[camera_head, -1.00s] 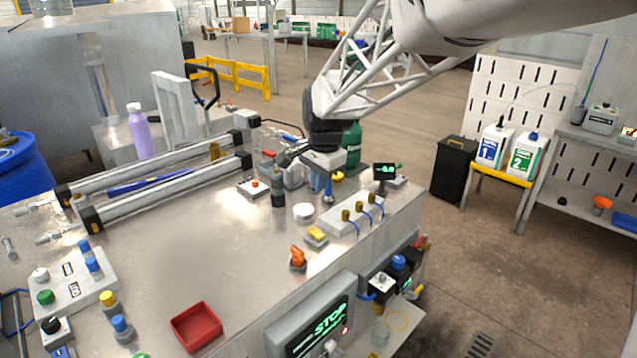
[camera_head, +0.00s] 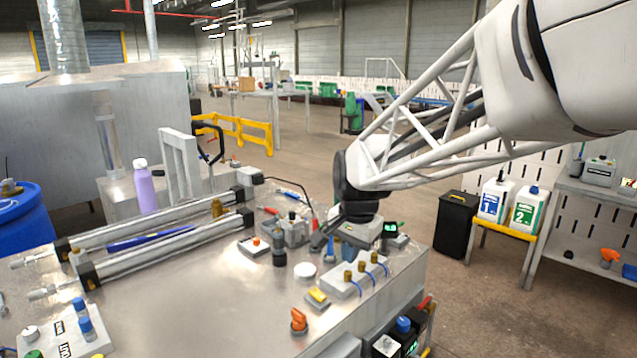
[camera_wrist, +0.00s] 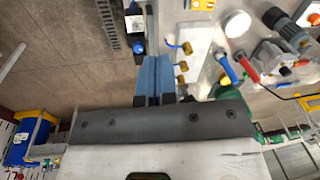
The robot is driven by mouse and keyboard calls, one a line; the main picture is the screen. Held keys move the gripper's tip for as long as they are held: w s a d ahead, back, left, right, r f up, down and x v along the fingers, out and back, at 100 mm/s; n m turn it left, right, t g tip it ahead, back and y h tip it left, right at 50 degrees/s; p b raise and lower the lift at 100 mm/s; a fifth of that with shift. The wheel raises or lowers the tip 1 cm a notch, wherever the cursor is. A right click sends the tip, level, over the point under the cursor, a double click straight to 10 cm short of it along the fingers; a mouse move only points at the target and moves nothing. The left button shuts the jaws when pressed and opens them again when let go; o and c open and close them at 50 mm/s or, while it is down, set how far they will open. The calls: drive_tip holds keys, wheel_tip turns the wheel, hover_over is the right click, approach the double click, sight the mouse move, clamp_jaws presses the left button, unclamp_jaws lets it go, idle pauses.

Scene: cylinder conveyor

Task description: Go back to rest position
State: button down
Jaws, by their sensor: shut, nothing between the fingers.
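My gripper (camera_head: 348,252) hangs over the right end of the metal workbench (camera_head: 200,300) in the head view, at the end of my white lattice arm. In the wrist view its two blue fingers (camera_wrist: 154,62) lie together, with nothing between them. Beside them are a white block with brass fittings and blue tubes (camera_head: 357,280), which also shows in the wrist view (camera_wrist: 196,45), and a round white disc (camera_head: 305,270). I cannot tell the exact height of the fingertips above the bench.
Two cylinder rails (camera_head: 165,252) lie along the bench's back left. A purple bottle (camera_head: 146,190) stands behind them. A yellow block (camera_head: 317,298) and an orange knob (camera_head: 298,320) sit near the front edge. Open floor (camera_head: 500,310) lies right of the bench.

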drive_tip(key=s+d+f+n, duration=0.1)
drive_tip(key=s+d, duration=0.3)
drive_tip(key=s, duration=0.5)
drive_tip(key=s+d+f+n, duration=0.1)
drive_tip(key=s+d+n, duration=0.2)
drive_tip(key=s, duration=0.6)
drive_tip(key=s+d+f+n+t+h, duration=0.1)
drive_tip(key=s+d+n, duration=0.1)
drive_tip(key=s+d, duration=0.3)
drive_tip(key=s, duration=0.3)
drive_tip(key=shift+s+n, duration=0.4)
